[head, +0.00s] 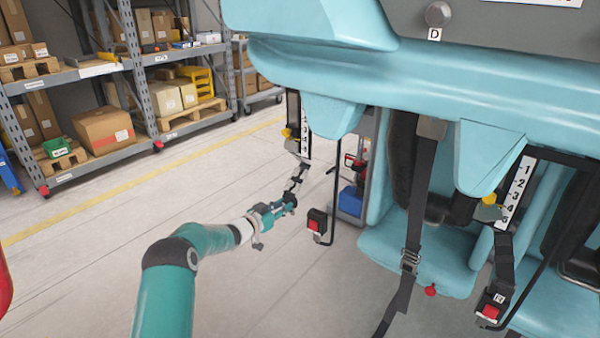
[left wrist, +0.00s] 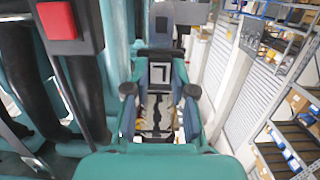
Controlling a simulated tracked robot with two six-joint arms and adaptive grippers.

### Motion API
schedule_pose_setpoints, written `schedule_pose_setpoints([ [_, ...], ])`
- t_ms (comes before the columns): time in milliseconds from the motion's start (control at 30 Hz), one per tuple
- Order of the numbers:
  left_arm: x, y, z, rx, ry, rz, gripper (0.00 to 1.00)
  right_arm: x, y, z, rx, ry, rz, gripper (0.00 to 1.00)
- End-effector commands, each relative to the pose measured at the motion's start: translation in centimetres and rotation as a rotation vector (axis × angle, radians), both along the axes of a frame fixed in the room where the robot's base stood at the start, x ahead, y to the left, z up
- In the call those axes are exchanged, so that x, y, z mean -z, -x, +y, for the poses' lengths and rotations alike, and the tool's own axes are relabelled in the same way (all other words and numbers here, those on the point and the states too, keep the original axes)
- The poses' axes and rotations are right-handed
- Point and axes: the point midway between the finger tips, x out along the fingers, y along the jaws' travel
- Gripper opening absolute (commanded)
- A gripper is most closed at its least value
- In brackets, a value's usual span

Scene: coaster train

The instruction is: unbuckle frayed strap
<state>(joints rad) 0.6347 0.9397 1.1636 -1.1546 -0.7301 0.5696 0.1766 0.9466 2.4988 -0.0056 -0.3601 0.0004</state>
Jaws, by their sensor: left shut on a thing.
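My left gripper (head: 287,204) reaches in from the left and is shut on the lower end of a dark strap (head: 297,178). This strap hangs at a slant below the left numbered scale and looks uneven and ragged. A black buckle with a red button (head: 316,225) stands apart, just right of the gripper; a red-button buckle also shows at upper left in the left wrist view (left wrist: 58,20). In the left wrist view my left gripper (left wrist: 158,98) has its fingers around something dark, hard to make out. Fraying is too small to confirm. My right gripper is not in view.
The teal seat (head: 400,245) and its overhead restraint (head: 340,75) fill the right. A middle strap (head: 420,200) and a right strap (head: 504,262) with a red-button buckle (head: 490,308) hang there. Shelves (head: 100,68) stand far left. The floor between is clear.

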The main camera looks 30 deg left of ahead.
Motion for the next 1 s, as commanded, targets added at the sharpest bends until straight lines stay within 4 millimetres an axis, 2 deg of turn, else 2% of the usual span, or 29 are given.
schedule_pose_setpoints([
  [33, 1.1, 0.0, 0.0, 0.000, 0.000, -0.001, 0.00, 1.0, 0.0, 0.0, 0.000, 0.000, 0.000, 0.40],
  [567, 7.5, 0.0, 0.0, 0.000, 0.001, -0.001, 0.00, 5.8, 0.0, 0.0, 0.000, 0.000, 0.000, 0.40],
  [600, 6.6, 0.0, 0.0, 0.000, -0.001, -0.002, 0.31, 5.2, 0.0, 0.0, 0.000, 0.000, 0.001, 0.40],
  [733, 6.6, 0.0, 0.0, 0.000, 0.000, -0.001, 0.53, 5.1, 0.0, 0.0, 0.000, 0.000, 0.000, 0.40],
  [1000, 6.8, 0.0, 0.0, 0.000, 0.000, 0.001, 0.54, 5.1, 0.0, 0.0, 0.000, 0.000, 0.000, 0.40],
])
